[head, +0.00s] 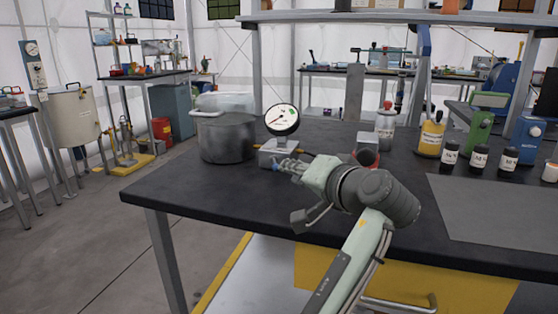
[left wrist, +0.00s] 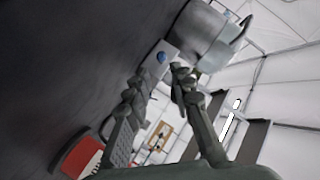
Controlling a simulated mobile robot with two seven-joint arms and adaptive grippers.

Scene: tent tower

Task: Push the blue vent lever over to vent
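A round dial gauge (head: 282,119) stands on a small grey block (head: 267,154) on the dark bench, beside a large metal pot (head: 228,138). My left gripper (head: 282,164) is at the front of this block, its fingers pointing left. In the left wrist view a round blue part (left wrist: 162,57), seemingly the vent lever's end, shows on the block's pale face. It lies just beyond my left fingertips (left wrist: 157,76), which are apart with nothing between them. I cannot tell whether a finger touches it. The lever's shape and setting are unclear. My right gripper is out of view.
A small red-and-grey device (head: 367,143) sits behind my left wrist. A grey bottle (head: 385,124), a yellow container (head: 431,138) and several dark jars (head: 479,158) stand to the right. The bench top (head: 190,186) is clear in front of the pot.

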